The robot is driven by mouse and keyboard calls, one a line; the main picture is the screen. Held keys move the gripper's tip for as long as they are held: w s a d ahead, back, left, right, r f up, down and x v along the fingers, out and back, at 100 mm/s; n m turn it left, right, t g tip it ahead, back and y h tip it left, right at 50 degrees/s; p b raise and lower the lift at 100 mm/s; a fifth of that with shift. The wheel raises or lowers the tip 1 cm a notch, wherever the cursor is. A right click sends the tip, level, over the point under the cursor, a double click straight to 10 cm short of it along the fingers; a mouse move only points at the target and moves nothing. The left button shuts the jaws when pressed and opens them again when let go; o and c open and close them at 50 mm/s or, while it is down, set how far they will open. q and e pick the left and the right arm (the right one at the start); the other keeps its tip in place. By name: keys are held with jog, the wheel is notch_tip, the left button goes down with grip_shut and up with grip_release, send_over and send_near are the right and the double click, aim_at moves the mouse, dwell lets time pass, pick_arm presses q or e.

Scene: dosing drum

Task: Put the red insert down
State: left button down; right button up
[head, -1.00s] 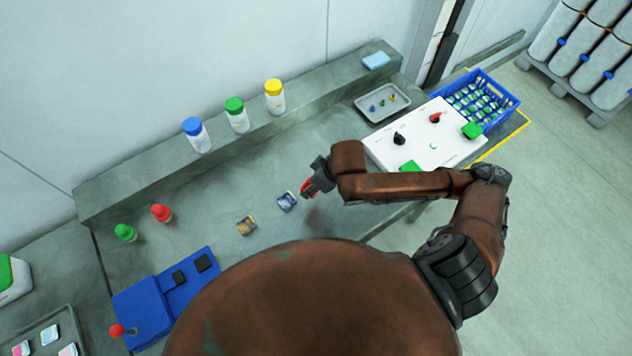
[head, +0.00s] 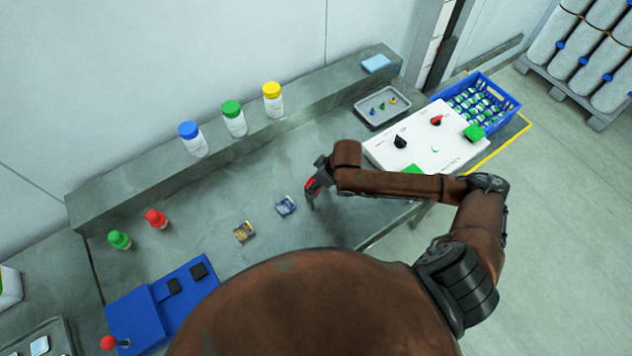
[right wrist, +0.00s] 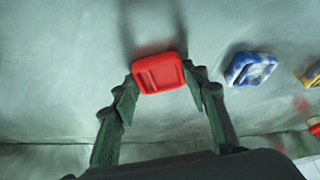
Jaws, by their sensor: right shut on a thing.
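The red insert (right wrist: 159,73) is between the fingertips of my right gripper (right wrist: 160,85), which is shut on it. In the head view the right gripper (head: 314,187) is low over the grey bench, with a bit of the red insert (head: 311,184) showing. A shadow lies on the bench beside it in the right wrist view; I cannot tell whether the insert touches the surface. My left gripper is not in view.
A white panel (head: 425,140) with knobs is to the right. Capped bottles stand on the rear ledge (head: 330,90). A blue fixture (head: 150,305) is at lower left.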

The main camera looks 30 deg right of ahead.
jog(key=o, duration=1.2)
jog(key=shift+f, duration=0.1)
jog(key=shift+o, duration=0.2)
jog(key=p+v, duration=0.1)
jog(key=v, duration=1.1)
